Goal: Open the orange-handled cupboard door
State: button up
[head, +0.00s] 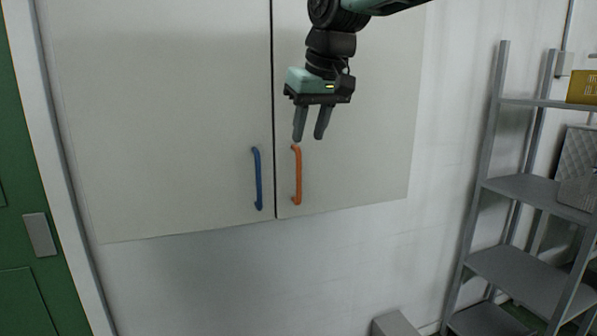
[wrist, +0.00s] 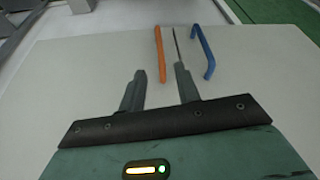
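The cupboard hangs on the white wall with two pale doors. The orange handle (head: 297,175) is upright near the inner edge of the right door (head: 370,130). The blue handle (head: 258,179) is on the left door (head: 165,120), across the seam. My gripper (head: 311,138) is in front of the right door, just above the top of the orange handle, with its fingers apart and nothing between them. In the wrist view the orange handle (wrist: 160,54) lies ahead of the fingertips of my gripper (wrist: 159,68), with the blue handle (wrist: 203,52) to its right. Both doors look shut.
A grey metal shelf rack (head: 525,185) stands at the right, with a yellow box (head: 582,87) on it. A green door (head: 30,220) is at the far left. A grey box-like object (head: 396,325) is low by the wall. The wall below the cupboard is clear.

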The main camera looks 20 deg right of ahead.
aim_at(300, 167)
jog(key=p+x, duration=0.1)
jog(key=x, duration=1)
grip_shut()
